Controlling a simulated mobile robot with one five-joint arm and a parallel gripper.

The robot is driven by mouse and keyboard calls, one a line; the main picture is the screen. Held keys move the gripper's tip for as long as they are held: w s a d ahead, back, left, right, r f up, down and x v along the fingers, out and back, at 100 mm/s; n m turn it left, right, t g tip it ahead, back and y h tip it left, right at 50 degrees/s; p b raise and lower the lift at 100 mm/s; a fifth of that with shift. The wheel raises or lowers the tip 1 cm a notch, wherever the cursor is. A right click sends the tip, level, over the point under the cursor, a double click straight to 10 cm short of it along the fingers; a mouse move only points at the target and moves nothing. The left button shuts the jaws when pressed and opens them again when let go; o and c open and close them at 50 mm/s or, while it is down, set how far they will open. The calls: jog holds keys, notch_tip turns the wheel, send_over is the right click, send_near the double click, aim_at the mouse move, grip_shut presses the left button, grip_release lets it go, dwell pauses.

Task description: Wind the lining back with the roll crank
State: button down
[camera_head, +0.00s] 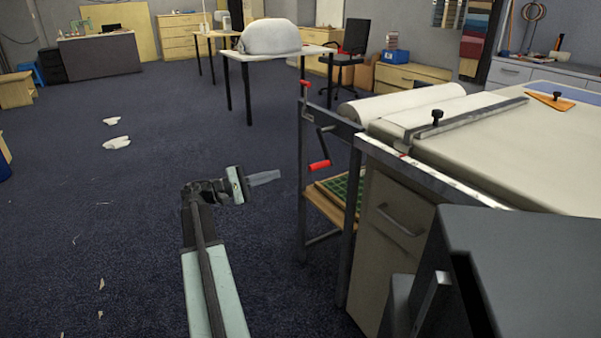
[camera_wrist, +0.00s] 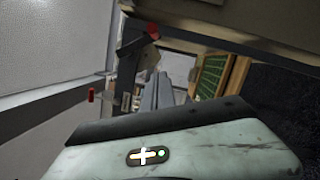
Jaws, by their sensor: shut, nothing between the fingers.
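A crank with a black arm and a red handle (camera_head: 319,165) hangs at the end of the long table, its handle low. A second red handle (camera_head: 304,84) shows higher on the frame. The pale lining roll (camera_head: 400,103) lies across the table's far end, with pale material running toward the table top. My gripper (camera_head: 278,175) is left of the lower red handle, apart from it, shut and empty. In the wrist view, the shut fingers (camera_wrist: 160,95) point toward the frame, with one red handle (camera_wrist: 153,32) above and another red piece (camera_wrist: 91,96) to the left.
The cloth table (camera_head: 560,150) carries a metal bar (camera_head: 470,116) with a black knob and an orange tool (camera_head: 551,101). A shelf with a green mat (camera_head: 340,188) and a drawer cabinet (camera_head: 385,245) stand below. Open carpet (camera_head: 120,220) lies to the left.

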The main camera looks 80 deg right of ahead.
jog(key=s+d+r+p, duration=0.2)
jog(key=s, duration=0.8)
jog(key=shift+s+r+p, duration=0.3)
jog(key=shift+s+p, duration=0.05)
jog(key=shift+s, duration=0.05)
jog(key=shift+d, duration=0.1)
